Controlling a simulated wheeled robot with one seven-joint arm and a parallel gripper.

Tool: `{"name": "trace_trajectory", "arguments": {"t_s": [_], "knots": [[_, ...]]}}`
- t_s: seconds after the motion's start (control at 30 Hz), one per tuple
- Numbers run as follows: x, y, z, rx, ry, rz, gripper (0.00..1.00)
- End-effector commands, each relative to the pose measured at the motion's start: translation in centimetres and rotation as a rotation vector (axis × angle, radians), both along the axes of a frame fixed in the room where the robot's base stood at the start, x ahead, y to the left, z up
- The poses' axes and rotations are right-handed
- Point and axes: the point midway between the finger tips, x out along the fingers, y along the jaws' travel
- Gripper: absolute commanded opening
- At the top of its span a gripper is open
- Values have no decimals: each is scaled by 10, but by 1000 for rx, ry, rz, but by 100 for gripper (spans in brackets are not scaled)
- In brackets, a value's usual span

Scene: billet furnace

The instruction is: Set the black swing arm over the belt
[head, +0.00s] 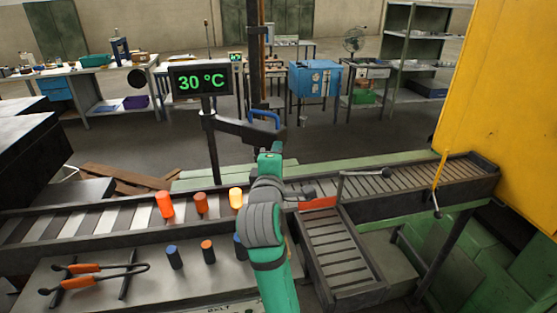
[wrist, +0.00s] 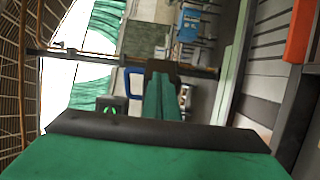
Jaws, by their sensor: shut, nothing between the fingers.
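The black swing arm (head: 240,130) reaches right from a dark post (head: 210,140) beside the belt. A blue handle (head: 264,116) stands on its outer part, which lies over the far side of the belt (head: 95,224) or just beyond it; I cannot tell which. The blue handle also shows in the wrist view (wrist: 128,82). My gripper (head: 277,147) is at the arm's outer end, just in front of the handle in the head view. In the wrist view its green fingers (wrist: 161,97) are together and empty. I cannot tell whether they touch the arm.
A display (head: 201,79) reading 30 °C tops the post. Orange to yellow billets (head: 200,203) stand on the belt. Capped cylinders (head: 208,251) and orange-handled tongs (head: 85,268) are on the front table. A side chute (head: 335,250) and yellow housing (head: 510,90) are at right.

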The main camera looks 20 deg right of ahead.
Motion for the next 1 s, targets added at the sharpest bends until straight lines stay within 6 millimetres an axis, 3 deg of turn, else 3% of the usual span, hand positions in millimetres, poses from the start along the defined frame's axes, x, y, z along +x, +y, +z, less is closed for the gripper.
{"name": "trace_trajectory", "arguments": {"t_s": [0.07,0.27,0.5,0.7,1.0], "knots": [[-4,0,2,-2,-4,-10,0],[-19,31,1,-1,-3,0,0],[-70,37,1,-1,-3,-1,0],[-102,41,1,0,-2,-1,0],[-118,43,1,0,-1,-1,0]]}}
